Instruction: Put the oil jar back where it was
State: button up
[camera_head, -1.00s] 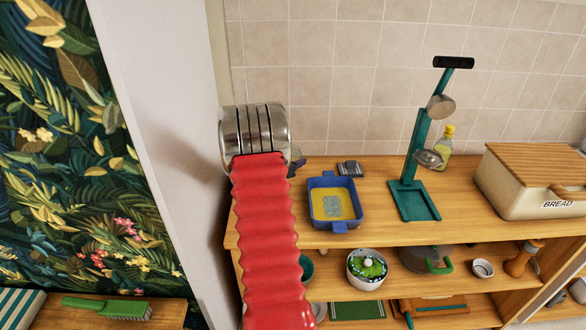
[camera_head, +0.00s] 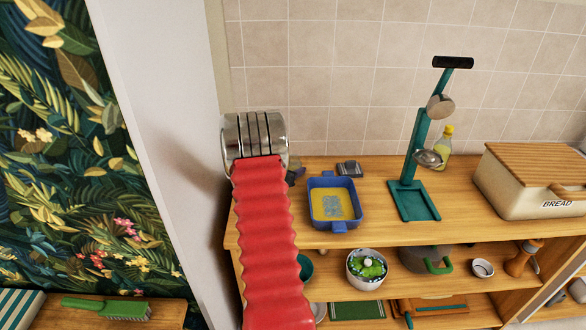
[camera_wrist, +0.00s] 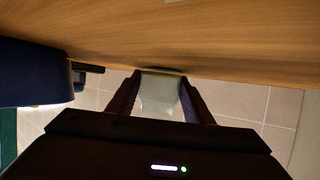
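In the wrist view, a pale, translucent jar (camera_wrist: 160,96), which looks like the oil jar, is between the two dark fingers of my gripper (camera_wrist: 159,100). The fingers press on both its sides. Its yellowish end is close to the wooden counter top (camera_wrist: 210,40); I cannot tell whether it touches. In the head view my red arm and metal wrist hide the jar and most of my gripper. Only a dark bit of the gripper (camera_head: 297,172) shows at the counter's left end.
A blue tray (camera_head: 335,180) stands right of my gripper, with a small grey object (camera_head: 349,168) behind it. The tiled wall (camera_head: 330,90) is behind.

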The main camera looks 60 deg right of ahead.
jog(key=o, duration=0.5)
jog(key=shift+c, duration=0.2)
jog(key=shift+r, duration=0.1)
jog(key=v, duration=1.1)
jog(key=shift+a, duration=0.1)
jog(key=shift+a+r, duration=0.2)
jog(key=shift+a, duration=0.2)
